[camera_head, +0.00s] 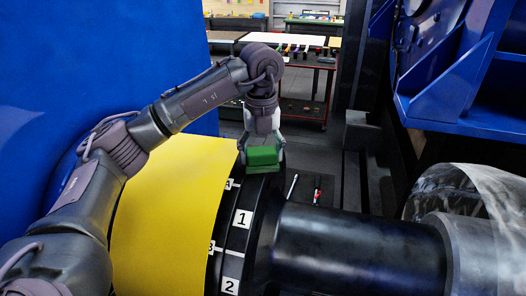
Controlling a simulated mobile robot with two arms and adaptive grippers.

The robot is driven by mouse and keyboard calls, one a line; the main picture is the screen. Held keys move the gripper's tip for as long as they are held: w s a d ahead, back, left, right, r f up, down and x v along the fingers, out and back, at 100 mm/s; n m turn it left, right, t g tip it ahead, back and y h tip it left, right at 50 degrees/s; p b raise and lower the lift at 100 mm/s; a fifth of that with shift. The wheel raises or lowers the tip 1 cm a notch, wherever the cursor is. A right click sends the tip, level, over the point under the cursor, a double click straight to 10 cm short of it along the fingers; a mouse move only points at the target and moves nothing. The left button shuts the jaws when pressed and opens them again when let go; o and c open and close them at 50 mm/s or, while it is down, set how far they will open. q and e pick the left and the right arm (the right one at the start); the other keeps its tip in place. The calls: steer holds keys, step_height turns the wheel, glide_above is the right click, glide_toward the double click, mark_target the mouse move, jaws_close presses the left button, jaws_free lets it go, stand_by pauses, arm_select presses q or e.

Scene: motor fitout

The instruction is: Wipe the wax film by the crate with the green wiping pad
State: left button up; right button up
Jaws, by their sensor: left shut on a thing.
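My left gripper (262,145) reaches in from the upper left and points down. It is shut on the green wiping pad (262,158), which is at the top of the black ring (240,222) with white number labels. I cannot tell whether the pad touches the ring. I cannot make out a crate or a wax film for certain. A whitish, translucent patch (445,187) shows at the right, but I cannot tell what it is. My right gripper is not in view.
A yellow curved cover (170,215) lies left of the ring. A thick dark shaft (355,247) runs right. Blue machinery (460,60) stands at the upper right. Two pen-like items (317,190) lie beyond the shaft. A red-framed table (308,110) stands behind.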

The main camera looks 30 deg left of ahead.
arm_select(q)
steer(key=shift+d+f, duration=0.15)
steer(key=shift+d, duration=0.45)
steer(key=shift+w+d+r, duration=0.15)
steer(key=shift+d+r, duration=0.05)
steer(key=shift+r+p, duration=0.3)
steer(key=shift+p, duration=0.15)
steer(key=shift+r+p, duration=1.7)
steer(key=shift+r, duration=0.95)
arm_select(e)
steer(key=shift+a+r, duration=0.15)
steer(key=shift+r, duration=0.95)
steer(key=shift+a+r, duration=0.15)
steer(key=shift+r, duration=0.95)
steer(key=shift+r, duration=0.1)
arm_select(q)
steer(key=shift+r+p, duration=1)
steer(key=shift+r, duration=0.5)
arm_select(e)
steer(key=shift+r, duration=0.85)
